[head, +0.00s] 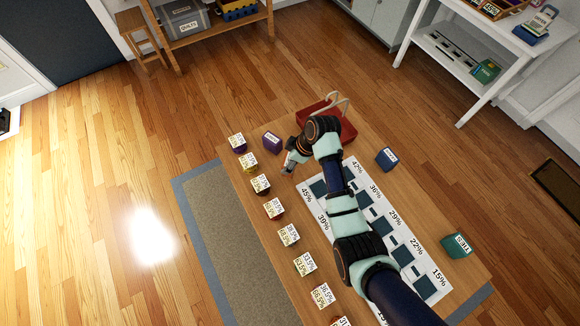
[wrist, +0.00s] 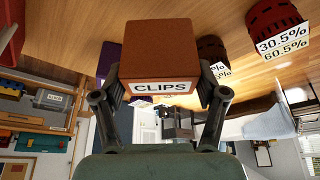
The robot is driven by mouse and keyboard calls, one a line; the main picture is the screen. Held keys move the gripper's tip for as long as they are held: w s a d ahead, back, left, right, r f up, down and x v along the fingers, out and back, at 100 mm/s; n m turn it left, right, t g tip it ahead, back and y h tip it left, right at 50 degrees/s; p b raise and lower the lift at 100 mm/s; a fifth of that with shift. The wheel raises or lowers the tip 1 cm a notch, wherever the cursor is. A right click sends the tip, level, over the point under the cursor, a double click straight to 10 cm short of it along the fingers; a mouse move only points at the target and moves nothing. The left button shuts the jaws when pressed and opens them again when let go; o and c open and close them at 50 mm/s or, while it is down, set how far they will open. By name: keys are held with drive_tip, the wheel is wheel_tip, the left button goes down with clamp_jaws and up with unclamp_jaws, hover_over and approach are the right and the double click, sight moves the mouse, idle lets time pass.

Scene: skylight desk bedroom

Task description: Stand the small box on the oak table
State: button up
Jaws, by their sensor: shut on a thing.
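My gripper (head: 288,166) is over the far left part of the oak table (head: 405,197) in the head view. In the wrist view its two fingers (wrist: 160,95) are shut on the sides of a small orange-brown box (wrist: 158,50). The box has a white label reading CLIPS on the face towards the camera. In the head view the box is mostly hidden by the gripper. The wooden table top lies beyond the box in the wrist view; I cannot tell whether the box touches it.
A purple box (head: 271,142) stands close to the gripper. Several percent-labelled containers (head: 273,208) line the left edge. A white percentage board (head: 311,210) lies mid-table. A red carrier (head: 348,130), a blue box (head: 387,159) and a green box (head: 457,245) also stand on the table.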

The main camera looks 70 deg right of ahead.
drive_tip(key=shift+f+b, duration=0.5)
drive_tip(key=shift+f, duration=1.75)
drive_tip(key=shift+f, duration=0.15)
drive_tip(key=o, duration=1.1)
drive_tip(key=shift+o, duration=0.2)
drive_tip(key=shift+r, duration=0.35)
drive_tip(key=p+v, duration=0.3)
drive_tip(key=v, duration=0.8)
drive_tip(key=shift+s+r, duration=0.25)
drive_tip(key=shift+r, duration=0.05)
